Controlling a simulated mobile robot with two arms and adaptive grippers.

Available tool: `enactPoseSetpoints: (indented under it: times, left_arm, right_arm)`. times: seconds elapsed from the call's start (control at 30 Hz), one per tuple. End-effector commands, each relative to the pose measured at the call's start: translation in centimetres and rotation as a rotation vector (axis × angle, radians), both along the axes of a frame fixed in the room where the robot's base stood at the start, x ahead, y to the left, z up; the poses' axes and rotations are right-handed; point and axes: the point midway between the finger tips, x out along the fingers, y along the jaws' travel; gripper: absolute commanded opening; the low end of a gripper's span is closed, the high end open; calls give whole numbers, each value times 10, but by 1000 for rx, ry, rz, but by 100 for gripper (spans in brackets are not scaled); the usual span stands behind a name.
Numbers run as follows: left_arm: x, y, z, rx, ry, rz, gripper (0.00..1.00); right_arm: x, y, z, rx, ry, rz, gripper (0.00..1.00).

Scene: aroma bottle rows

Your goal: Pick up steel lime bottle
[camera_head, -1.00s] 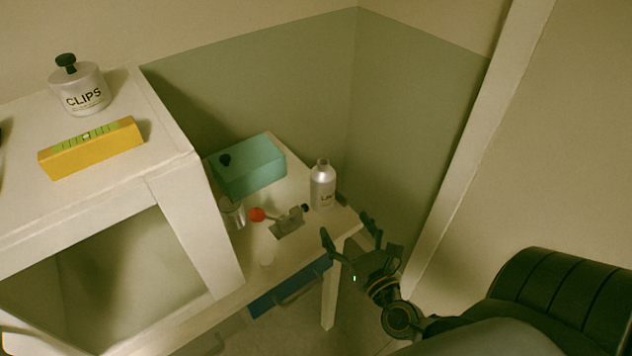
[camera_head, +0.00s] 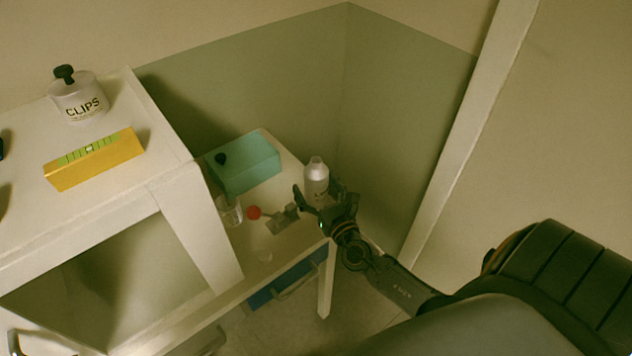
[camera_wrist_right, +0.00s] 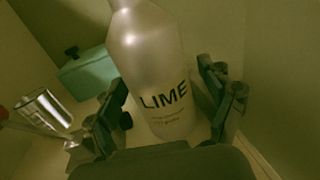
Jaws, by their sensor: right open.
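The steel lime bottle (camera_head: 316,174) stands upright on the low white table by the corner, its lower part hidden behind my right gripper in the head view. In the right wrist view the bottle (camera_wrist_right: 150,65) shows its LIME label, and its top is cut off. My right gripper (camera_head: 322,192) is open, with its fingers (camera_wrist_right: 170,115) on either side of the bottle's lower body; I cannot tell whether they touch it. My left gripper is not in view.
A teal box (camera_head: 246,165), a clear glass (camera_head: 230,211) and a grey tool with a red ball (camera_head: 254,212) are left of the bottle. A taller white unit holds a CLIPS jar (camera_head: 78,98) and yellow level (camera_head: 95,160). Walls close the corner behind.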

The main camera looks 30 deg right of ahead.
Motion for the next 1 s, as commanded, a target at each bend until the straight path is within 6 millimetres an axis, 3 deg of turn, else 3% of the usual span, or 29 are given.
enactPoseSetpoints:
  times: [0.13,0.17,0.5,0.8,1.0]
  left_arm:
    - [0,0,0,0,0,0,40]
    - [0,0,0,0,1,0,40]
    - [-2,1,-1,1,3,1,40]
    - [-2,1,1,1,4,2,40]
    - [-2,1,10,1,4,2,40]
  right_arm:
    - [0,0,-1,0,1,0,82]
    - [0,0,-1,0,1,0,77]
    - [-1,0,-1,0,1,0,9]
    - [0,0,4,0,-2,-1,9]
    - [-1,0,24,3,-3,-2,9]
